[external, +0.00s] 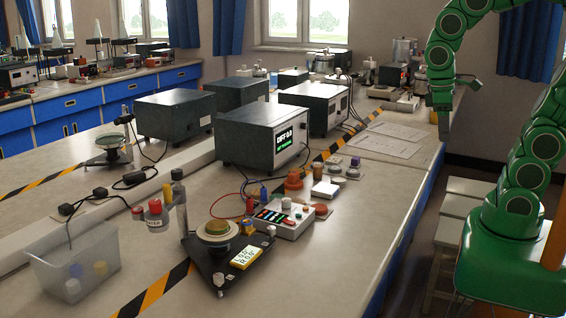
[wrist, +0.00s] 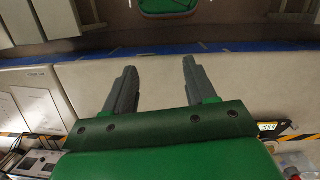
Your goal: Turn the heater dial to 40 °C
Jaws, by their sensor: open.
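A small white control box (external: 283,219) with a dark coloured panel and several knobs stands on the bench in the external view. A pale knob (external: 286,203) sits at its back edge. I cannot tell which knob is the heater dial, and no 40 °C mark is readable. A dark box with a lit display (external: 283,142), reading about "DIFF 0.0", stands behind it. My gripper (external: 443,128) hangs over the bench's right edge, well away from the control box. In the wrist view my gripper (wrist: 158,70) has its two fingers apart with nothing between them.
Papers (external: 386,135) lie on the bench near my gripper. In front are a black triangular stand with a round plate (external: 217,230) and a clear bin (external: 72,270). An orange knob-like piece (external: 294,180) and cables surround the control box. The front right bench top is clear.

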